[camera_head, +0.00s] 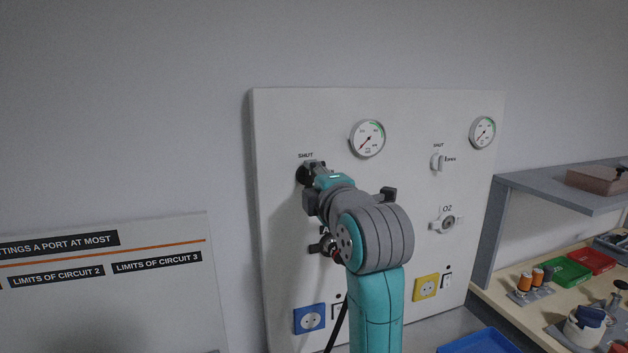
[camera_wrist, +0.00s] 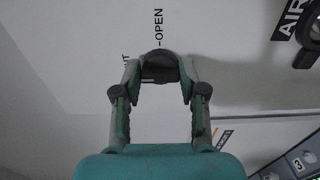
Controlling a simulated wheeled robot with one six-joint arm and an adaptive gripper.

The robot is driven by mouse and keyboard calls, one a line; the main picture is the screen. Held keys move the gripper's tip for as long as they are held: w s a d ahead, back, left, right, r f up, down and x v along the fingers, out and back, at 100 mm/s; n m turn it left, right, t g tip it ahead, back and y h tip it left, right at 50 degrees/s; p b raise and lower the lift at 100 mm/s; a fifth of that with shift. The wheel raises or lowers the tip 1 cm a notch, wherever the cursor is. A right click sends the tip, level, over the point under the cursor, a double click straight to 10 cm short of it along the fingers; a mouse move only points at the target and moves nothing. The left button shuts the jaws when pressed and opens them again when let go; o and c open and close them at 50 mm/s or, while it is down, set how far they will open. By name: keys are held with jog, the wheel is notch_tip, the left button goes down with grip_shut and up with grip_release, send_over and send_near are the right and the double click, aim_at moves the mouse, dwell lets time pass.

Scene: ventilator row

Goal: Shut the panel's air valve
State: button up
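The air valve is the dark round knob at the upper left of the white panel (camera_head: 275,130). In the head view the knob (camera_head: 303,174) shows just under a SHUT label, partly covered by my gripper (camera_head: 312,172). In the wrist view the knob (camera_wrist: 160,66) sits between my two fingertips (camera_wrist: 160,72), with no clear gap at either side. My gripper looks shut on it. The word OPEN stands above the knob in the wrist view, and a partly hidden SHUT lies to its left. Which mark the knob points to is hard to tell.
A dark outlet (camera_wrist: 310,38) by the AIR label is at the wrist view's upper right. A second, pale valve (camera_head: 437,162), the O2 outlet (camera_head: 447,222) and two gauges are on the panel. A shelf (camera_head: 560,190) and workbench with trays stand at right.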

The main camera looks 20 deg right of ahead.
jog(key=o, duration=0.4)
jog(key=shift+o, duration=0.2)
jog(key=s, duration=1.2)
jog(key=shift+f, duration=0.15)
